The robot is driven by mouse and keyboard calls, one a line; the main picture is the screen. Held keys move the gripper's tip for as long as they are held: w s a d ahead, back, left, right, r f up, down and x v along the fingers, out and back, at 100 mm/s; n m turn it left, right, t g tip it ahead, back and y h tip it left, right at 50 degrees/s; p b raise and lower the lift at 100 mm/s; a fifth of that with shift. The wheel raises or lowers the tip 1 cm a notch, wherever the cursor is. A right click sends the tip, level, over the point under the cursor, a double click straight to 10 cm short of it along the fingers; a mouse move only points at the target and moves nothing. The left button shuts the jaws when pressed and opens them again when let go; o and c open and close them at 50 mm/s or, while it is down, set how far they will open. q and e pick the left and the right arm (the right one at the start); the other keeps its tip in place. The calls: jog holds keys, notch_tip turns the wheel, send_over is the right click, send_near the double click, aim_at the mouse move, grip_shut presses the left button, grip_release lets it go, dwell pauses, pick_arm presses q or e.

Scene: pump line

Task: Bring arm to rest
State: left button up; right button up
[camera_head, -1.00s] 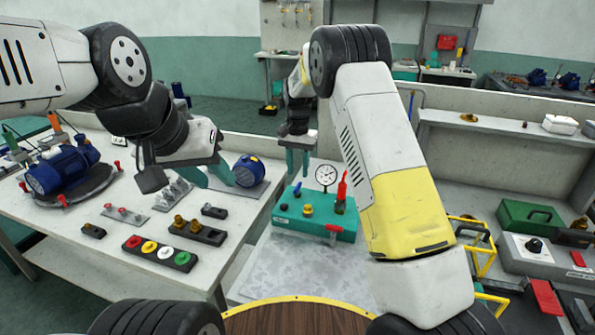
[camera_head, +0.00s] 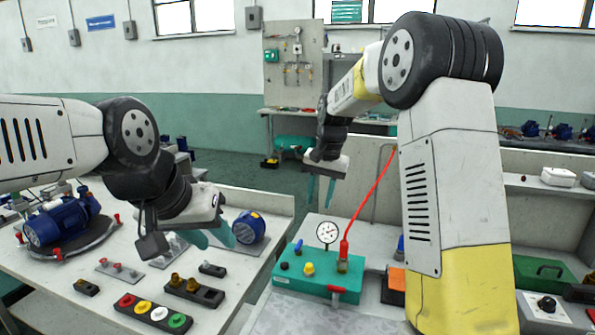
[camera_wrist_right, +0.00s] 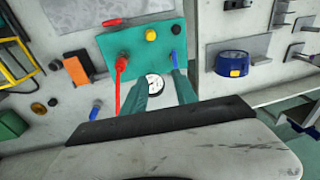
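My right gripper (camera_head: 322,190) is raised above and behind the green test box (camera_head: 318,284), with its teal fingers pointing down. In the right wrist view its fingers (camera_wrist_right: 165,90) stand apart with nothing held between them. The white dial gauge (camera_wrist_right: 155,84) shows beyond them, on the far side of the gap. My left gripper (camera_head: 218,238) hangs over the left bench beside the blue round part (camera_head: 248,227). Its teal fingers look apart, with nothing seen held. The left fingertips partly overlap that part in the picture, so I cannot tell if they touch.
The left bench holds a blue pump (camera_head: 62,220) on a round stand and a strip of coloured buttons (camera_head: 152,312). A red hose (camera_head: 370,205) rises from the green box. A green case (camera_head: 541,271) lies on the right bench. Open air surrounds the right gripper.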

jog(key=s+d+r+n+t, duration=0.1)
jog(key=s+d+r, duration=0.15)
jog(key=s, duration=0.25)
jog(key=s+d+r+y, duration=0.1)
jog(key=s+r, duration=0.2)
jog(key=s, duration=0.1)
jog(key=s+d+r+n+t, duration=0.1)
jog(key=s+d+r, duration=0.15)
jog(key=s, duration=0.25)
jog(key=s+d+n+t, duration=0.1)
jog(key=s+d+t, duration=0.1)
jog(key=s, duration=1.3)
jog(key=shift+s+f+n+t, duration=0.2)
jog(key=shift+f+n+t, duration=0.1)
jog(key=shift+f+t, duration=0.15)
